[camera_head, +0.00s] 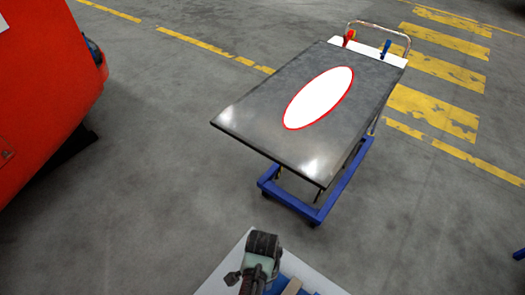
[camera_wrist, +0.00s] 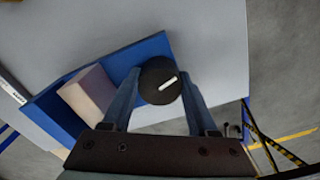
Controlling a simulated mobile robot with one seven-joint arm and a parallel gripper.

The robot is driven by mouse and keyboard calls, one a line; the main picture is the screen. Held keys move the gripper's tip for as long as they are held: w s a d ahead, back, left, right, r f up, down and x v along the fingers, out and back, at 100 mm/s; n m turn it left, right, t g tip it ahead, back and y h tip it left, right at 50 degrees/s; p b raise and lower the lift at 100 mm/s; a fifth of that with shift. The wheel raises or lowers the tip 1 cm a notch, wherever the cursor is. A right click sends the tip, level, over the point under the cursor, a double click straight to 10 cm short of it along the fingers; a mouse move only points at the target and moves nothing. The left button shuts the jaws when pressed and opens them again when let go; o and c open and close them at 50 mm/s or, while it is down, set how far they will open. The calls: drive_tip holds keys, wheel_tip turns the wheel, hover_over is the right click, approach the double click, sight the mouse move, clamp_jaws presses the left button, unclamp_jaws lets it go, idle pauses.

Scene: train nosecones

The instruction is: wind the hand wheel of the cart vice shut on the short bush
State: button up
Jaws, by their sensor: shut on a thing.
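In the wrist view, the hand wheel (camera_wrist: 155,70) is a dark round knob with a white mark across its face. My gripper (camera_wrist: 161,84) has one finger on each side of the wheel and is shut on it. The blue vice (camera_wrist: 140,56) lies beside and beyond the wheel, on a pale cart top (camera_wrist: 215,35). A tan block (camera_wrist: 88,96) sits against the vice's blue parts. I cannot tell whether it is the short bush or a part of the vice. In the head view, only a piece of the vice (camera_head: 276,286) shows at the bottom edge.
A blue-framed trolley with a grey metal top (camera_head: 250,110) stands ahead, bearing a white oval with a red rim (camera_head: 318,98) and a red (camera_head: 349,38) and a blue tool (camera_head: 386,47). A red vehicle (camera_head: 40,90) stands at left. Open floor lies between.

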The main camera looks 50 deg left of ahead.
drive_tip(key=shift+w+m, duration=0.1)
drive_tip(key=shift+m, duration=1.9)
drive_tip(key=o, duration=1.4)
drive_tip(key=shift+c, duration=0.2)
drive_tip(key=shift+r, duration=0.1)
wheel_tip(320, 180, up, 13)
drive_tip(key=shift+b, duration=0.45)
